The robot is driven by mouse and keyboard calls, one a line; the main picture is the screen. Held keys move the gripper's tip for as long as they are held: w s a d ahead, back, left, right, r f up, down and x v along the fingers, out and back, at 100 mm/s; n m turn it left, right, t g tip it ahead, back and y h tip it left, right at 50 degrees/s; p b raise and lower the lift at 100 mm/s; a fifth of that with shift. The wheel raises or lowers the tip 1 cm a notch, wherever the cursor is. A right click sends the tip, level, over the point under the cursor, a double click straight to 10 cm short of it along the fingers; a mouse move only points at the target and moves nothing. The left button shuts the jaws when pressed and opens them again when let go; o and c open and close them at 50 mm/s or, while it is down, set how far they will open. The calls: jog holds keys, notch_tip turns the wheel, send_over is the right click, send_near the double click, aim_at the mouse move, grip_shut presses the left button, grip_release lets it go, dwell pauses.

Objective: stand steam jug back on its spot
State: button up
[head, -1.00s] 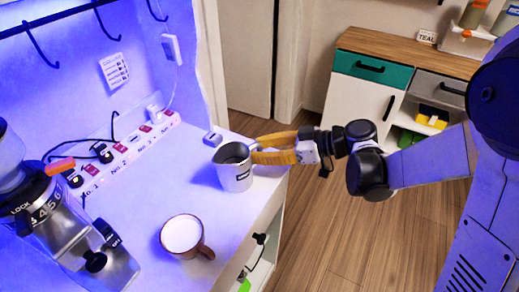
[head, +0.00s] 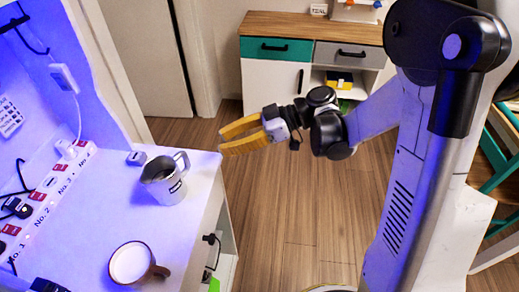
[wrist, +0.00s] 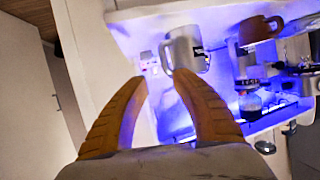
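The steam jug (head: 164,184) is a metal pitcher with a dark inside. It stands upright near the right edge of the white counter (head: 182,228), its handle at the back right. It also shows in the wrist view (wrist: 186,50), beyond the fingertips. My gripper (head: 221,143) has yellow fingers and is off the counter's right edge, to the right of the jug and apart from it. In the wrist view my gripper (wrist: 158,84) has its fingertips spread with nothing between them.
A brown-rimmed mug (head: 132,262) with white content stands on the counter in front of the jug. A small grey block (head: 136,158) lies behind the jug. A power strip (head: 55,190) runs along the wall. Wooden floor lies right of the counter.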

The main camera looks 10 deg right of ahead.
jog(key=s+d+r+m+t+h, duration=0.2)
jog(key=s+d+m+t+h, duration=0.3)
jog(key=s+d+m+h, duration=0.8)
jog(key=d+m, duration=0.1)
jog(key=m, duration=0.1)
jog(key=shift+s+d+r+m+h, duration=0.2)
jog(key=shift+s+m+h, duration=0.1)
jog(key=shift+m, duration=0.1)
dwell(0.4)
